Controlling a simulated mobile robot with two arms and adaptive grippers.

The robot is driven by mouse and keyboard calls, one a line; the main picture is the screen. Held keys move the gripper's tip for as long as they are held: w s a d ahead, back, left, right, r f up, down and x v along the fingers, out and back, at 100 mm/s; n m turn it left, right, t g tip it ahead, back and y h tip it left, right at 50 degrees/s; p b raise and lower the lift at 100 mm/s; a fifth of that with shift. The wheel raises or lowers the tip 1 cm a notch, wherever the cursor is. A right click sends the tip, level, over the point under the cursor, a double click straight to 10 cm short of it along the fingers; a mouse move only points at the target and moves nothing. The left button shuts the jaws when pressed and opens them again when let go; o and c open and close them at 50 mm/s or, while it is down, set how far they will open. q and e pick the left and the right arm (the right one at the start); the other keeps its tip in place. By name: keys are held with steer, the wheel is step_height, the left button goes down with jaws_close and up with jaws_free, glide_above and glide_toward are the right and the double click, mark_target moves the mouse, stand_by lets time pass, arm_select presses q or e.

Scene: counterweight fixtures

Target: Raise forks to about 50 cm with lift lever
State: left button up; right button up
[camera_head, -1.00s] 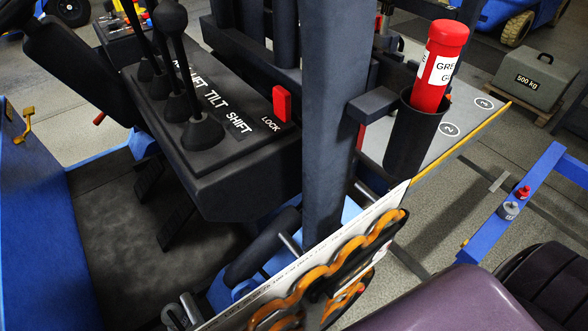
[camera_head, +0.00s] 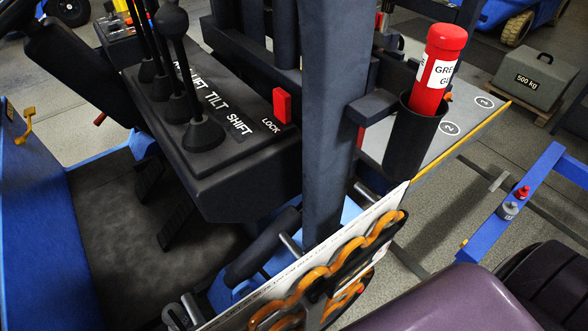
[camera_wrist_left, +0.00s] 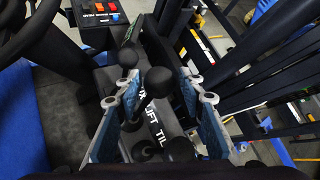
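The lever console (camera_head: 225,170) has a row of black levers labelled LIFT, TILT and SHIFT, plus a partly hidden label. The lift lever (camera_head: 160,87) stands behind the tilt lever, and its top is cut off in the head view. In the left wrist view my left gripper (camera_wrist_left: 158,86) is open over the console. A round black lever knob (camera_wrist_left: 157,82) sits between its fingers, near the LIFT label, with gaps on both sides. I cannot tell for sure which lever it is. My left gripper does not show in the head view. I cannot make out the forks.
A red lock switch (camera_head: 282,104) stands beside the levers. A red grease tube (camera_head: 440,70) sits in a black holder on the dark post (camera_head: 322,150). A white board with orange parts is at lower middle. A 500 kg weight (camera_head: 537,80) rests at the back right.

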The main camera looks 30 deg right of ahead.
arm_select(q)
steer(key=shift+o, duration=1.1)
steer(key=shift+s+a+r, duration=0.1)
steer(key=shift+s, duration=0.05)
steer(key=b+v, duration=0.1)
steer(key=v, duration=0.8)
steer(key=shift+s+r+b, duration=0.15)
steer(key=shift+s+b, duration=0.15)
steer(key=shift+b, duration=0.1)
steer(key=shift+a, duration=0.1)
